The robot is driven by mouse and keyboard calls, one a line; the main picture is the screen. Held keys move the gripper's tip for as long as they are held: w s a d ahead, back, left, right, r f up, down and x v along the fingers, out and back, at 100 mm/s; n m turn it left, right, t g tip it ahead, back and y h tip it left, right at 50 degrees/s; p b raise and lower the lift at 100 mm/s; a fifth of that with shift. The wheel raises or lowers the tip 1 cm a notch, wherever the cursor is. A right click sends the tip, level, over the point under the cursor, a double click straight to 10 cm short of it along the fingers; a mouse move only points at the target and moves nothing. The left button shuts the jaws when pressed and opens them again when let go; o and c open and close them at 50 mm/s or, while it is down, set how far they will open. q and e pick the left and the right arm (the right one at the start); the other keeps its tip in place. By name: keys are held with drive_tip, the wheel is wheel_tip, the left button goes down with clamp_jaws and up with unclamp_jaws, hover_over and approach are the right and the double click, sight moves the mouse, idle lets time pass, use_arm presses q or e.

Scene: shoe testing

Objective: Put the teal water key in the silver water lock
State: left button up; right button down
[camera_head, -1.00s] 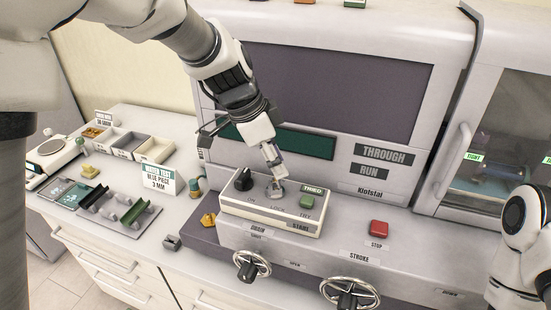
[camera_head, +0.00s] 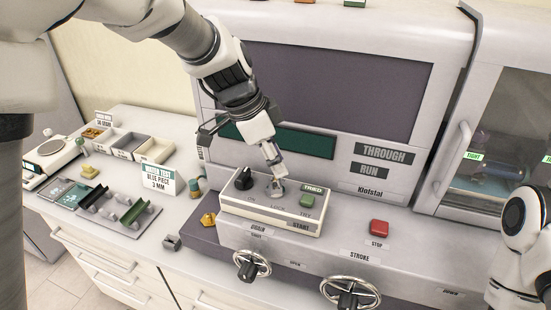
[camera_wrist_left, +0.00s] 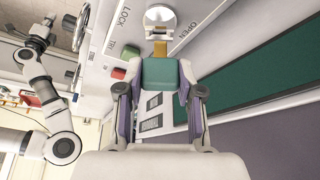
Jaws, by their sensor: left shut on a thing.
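My left gripper (camera_head: 272,158) is shut on the teal water key and points down at the control box. In the left wrist view the teal key head (camera_wrist_left: 160,73) sits between the fingers, with its brass shank (camera_wrist_left: 160,48) pointing away from me. The silver water lock (camera_head: 277,188) is on top of the box, beside the LOCK label. It also shows in the left wrist view (camera_wrist_left: 160,16), in line with the shank. The shank's end is at the lock's near edge; I cannot tell whether it is inside. My right arm shows at the right edge; its gripper is small in the wrist view (camera_wrist_left: 42,30).
The control box (camera_head: 262,213) also carries a black knob (camera_head: 243,180) and a green button (camera_head: 306,202). A red stop button (camera_head: 379,227) is to its right. The machine's screen panel stands close behind. Trays and a test sign (camera_head: 158,179) are at left.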

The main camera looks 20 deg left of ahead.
idle(0.9)
use_arm(q)
drive_tip(key=shift+f+b, duration=1.6)
drive_tip(key=shift+b, duration=0.1)
drive_tip(key=o, duration=1.1)
drive_tip(key=shift+r, duration=0.1)
drive_tip(key=v, duration=1.2)
